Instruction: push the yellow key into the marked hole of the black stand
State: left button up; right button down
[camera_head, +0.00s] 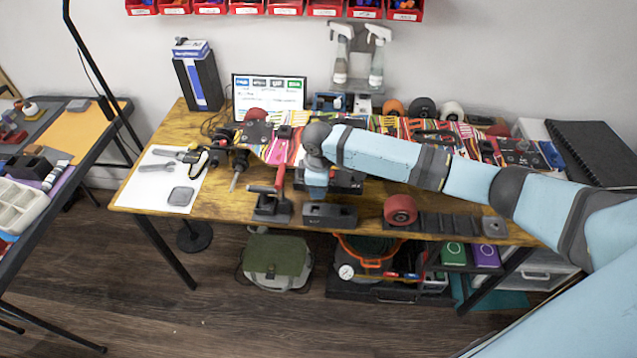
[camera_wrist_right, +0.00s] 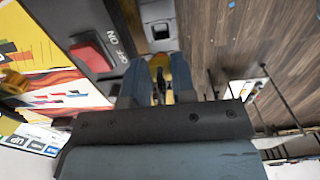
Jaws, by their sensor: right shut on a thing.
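My right gripper (camera_head: 315,192) points down over the front part of the wooden table. In the right wrist view its two blue fingers (camera_wrist_right: 158,88) are shut on the yellow key (camera_wrist_right: 159,61), whose yellow end shows between and just beyond them. The fingers hide the rest of the key, and I cannot make it out in the head view. A low black block (camera_head: 330,216), which looks like the black stand, lies at the front edge just below the gripper. I cannot tell whether the key touches it, and I cannot make out the marked hole. My left gripper is not in view.
A black box with a red switch (camera_wrist_right: 91,54) marked OFF and ON is close beside the fingers. A red-handled tool (camera_head: 271,206) stands left of the block, and a red wheel (camera_head: 400,209) lies to its right. A striped board (camera_head: 281,148) lies behind.

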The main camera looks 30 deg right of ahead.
jog(key=shift+f+b, duration=0.4)
jog(key=shift+f, duration=1.05)
jog(key=shift+f, duration=0.7)
jog(key=shift+p, duration=0.55)
jog(key=shift+f, duration=0.45)
dwell(0.8)
jog(key=shift+p, duration=0.5)
jog(key=shift+f, duration=0.65)
dwell(1.2)
jog(key=c, duration=0.9)
grip_release()
jog(key=shift+s, duration=0.1)
jog(key=shift+o, duration=0.2)
